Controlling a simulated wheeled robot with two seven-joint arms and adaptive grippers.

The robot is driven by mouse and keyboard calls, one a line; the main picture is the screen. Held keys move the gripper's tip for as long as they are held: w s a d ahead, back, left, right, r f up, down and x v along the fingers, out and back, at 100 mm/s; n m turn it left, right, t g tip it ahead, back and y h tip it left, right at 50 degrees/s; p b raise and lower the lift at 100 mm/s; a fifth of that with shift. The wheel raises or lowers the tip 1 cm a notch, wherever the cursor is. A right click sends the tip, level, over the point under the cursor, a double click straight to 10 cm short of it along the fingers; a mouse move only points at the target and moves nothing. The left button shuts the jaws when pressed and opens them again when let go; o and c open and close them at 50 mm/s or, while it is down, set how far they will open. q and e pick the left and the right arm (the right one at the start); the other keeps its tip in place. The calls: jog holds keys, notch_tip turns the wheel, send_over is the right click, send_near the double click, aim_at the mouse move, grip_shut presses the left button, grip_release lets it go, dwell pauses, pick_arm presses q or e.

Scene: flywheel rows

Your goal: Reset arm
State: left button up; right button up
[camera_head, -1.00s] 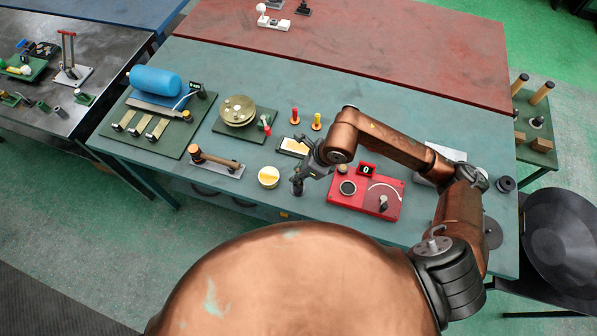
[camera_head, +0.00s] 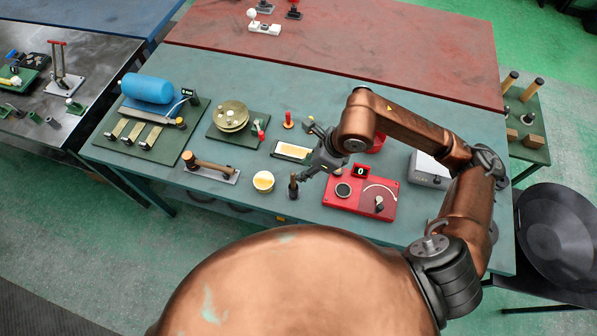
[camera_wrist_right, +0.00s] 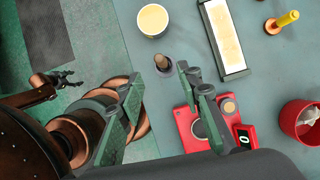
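My right gripper (camera_head: 306,150) hangs over the teal table (camera_head: 240,205), its arm reaching in from the right. Its two fingers are spread with nothing between them; they also show apart in the right wrist view (camera_wrist_right: 165,105). A dark upright peg (camera_head: 293,187) stands on the table just below the gripper, apart from it; it also shows in the wrist view (camera_wrist_right: 163,62). The red box with a dial and a "0" display (camera_head: 358,196) is right of the peg. My left gripper (camera_wrist_right: 66,79) shows small at the left of the wrist view, its prongs seemingly apart; it is outside the head view.
A yellow-topped round cup (camera_head: 263,181) and a framed pale plate (camera_head: 293,151) lie near the peg. A red cup (camera_head: 376,144) is partly behind my forearm. A wooden-handled device (camera_head: 210,169), brass disc (camera_head: 231,117) and blue cylinder (camera_head: 147,88) stand to the left.

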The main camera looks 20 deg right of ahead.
jog(key=shift+v, duration=1.35)
